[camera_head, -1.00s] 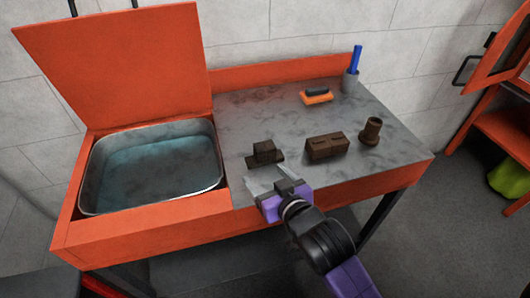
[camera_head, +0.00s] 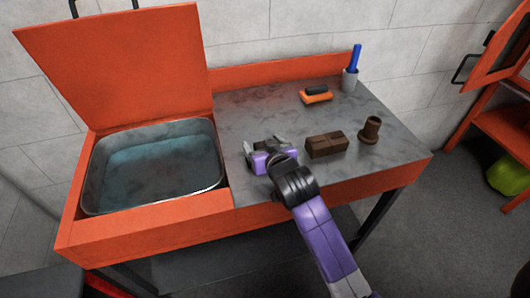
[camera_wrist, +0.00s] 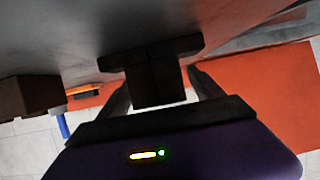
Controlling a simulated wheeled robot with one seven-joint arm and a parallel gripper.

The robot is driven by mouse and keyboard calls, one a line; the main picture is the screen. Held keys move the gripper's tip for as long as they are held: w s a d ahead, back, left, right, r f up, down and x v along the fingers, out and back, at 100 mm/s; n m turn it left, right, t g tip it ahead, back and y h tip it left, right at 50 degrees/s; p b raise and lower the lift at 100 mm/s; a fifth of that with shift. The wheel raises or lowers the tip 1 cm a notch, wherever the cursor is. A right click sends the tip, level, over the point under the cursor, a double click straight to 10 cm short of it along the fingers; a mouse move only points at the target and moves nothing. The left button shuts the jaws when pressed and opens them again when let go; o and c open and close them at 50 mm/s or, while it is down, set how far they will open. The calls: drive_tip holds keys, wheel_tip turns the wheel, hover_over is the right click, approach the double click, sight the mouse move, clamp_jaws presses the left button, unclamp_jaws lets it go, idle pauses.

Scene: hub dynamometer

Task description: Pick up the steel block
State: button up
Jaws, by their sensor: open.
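My gripper (camera_head: 265,143) is open over the left part of the grey worktop (camera_head: 300,115). In the wrist view, a dark brown stepped block (camera_wrist: 153,78) with a wider base sits between the two open fingers (camera_wrist: 160,90), with gaps at its sides. In the head view my gripper hides this block. A dark brown rectangular block (camera_head: 326,144) with a seam lies to the right of my gripper; it also shows at the left of the wrist view (camera_wrist: 32,96). Both look rusty brown, and I cannot tell by look which is the steel one.
A brown flanged cylinder (camera_head: 371,130) stands at the right. An orange brush (camera_head: 316,96) and a grey cup (camera_head: 350,80) with a blue tool are at the back. A basin of liquid (camera_head: 150,170) with a raised orange lid (camera_head: 115,60) is at the left.

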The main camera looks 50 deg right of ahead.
drive_tip(key=shift+w+d+f, duration=0.1)
drive_tip(key=shift+w+d, duration=0.05)
drive_tip(key=shift+w, duration=0.05)
clamp_jaws()
idle(0.3)
wheel_tip(320, 180, up, 20)
drive_tip(key=p, duration=0.1)
idle(0.6)
